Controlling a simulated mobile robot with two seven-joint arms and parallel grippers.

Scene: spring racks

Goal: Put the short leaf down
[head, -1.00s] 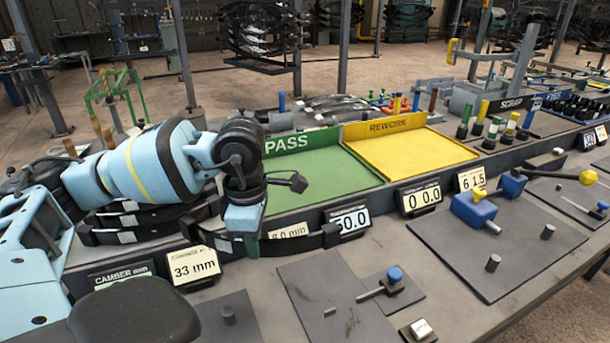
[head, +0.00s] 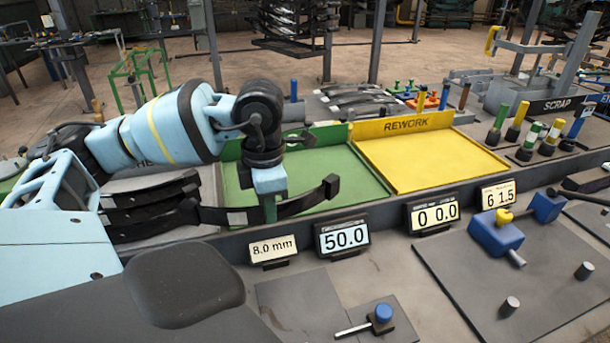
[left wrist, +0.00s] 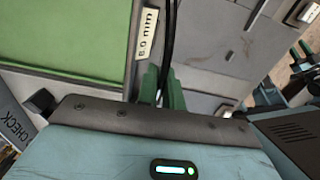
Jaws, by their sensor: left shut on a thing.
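My left gripper (head: 269,209) is shut on a dark, slightly curved leaf (head: 308,201) with a pale label. In the head view the leaf appears across the front part of the green tray (head: 330,168), its right end tipped up; I cannot tell whether it touches the tray. In the left wrist view, the green fingers (left wrist: 162,90) close around the thin dark leaf (left wrist: 167,42), seen edge-on beside the green tray (left wrist: 65,45). My arm hides most of the tray's sign. My right gripper is out of view.
Several dark leaves lie stacked (head: 150,208) left of the green tray. The yellow REWORK tray (head: 430,160) is to its right, with free floor. Displays, including one reading 50.0 (head: 342,236), line the front edge. A blue clamp block (head: 495,235) stands front right.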

